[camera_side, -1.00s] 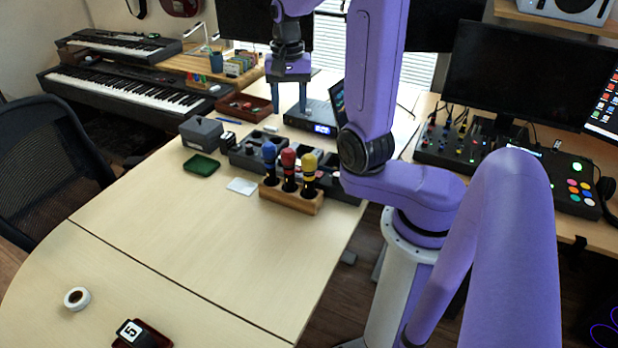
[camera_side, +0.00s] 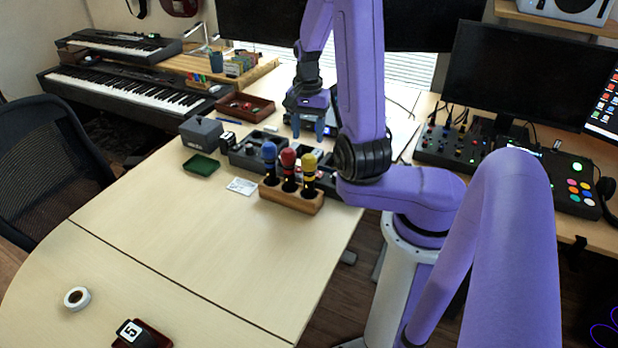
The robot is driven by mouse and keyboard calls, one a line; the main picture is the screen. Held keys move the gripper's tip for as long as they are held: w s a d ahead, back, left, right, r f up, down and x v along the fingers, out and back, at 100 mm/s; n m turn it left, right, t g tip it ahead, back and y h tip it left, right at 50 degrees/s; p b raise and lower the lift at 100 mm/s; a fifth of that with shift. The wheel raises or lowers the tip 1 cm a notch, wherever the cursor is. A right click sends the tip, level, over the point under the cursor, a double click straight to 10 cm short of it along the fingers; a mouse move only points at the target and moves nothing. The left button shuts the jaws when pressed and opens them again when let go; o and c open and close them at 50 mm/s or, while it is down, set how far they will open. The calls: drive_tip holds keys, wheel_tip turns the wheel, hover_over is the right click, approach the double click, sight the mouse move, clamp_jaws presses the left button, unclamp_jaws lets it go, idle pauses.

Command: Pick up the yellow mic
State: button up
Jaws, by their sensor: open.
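The yellow mic (camera_side: 309,168) stands upright in the right hole of a wooden holder (camera_side: 291,199). The red mic (camera_side: 288,165) stands in the middle hole and the blue mic (camera_side: 270,160) in the left one. My gripper (camera_side: 308,134) points down behind the holder, above and beyond the yellow mic, apart from it. Its two fingers are spread and nothing shows between them.
A dark compartment tray (camera_side: 245,156) lies just behind the holder. A grey box (camera_side: 201,132), a green tray (camera_side: 201,165) and a white card (camera_side: 241,186) are to the left. A tape roll (camera_side: 77,298) lies at front left. The front table is mostly clear.

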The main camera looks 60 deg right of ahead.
sight(309, 156)
drive_tip(key=shift+s+d+f, duration=0.1)
drive_tip(key=shift+f, duration=4.15)
clamp_jaws()
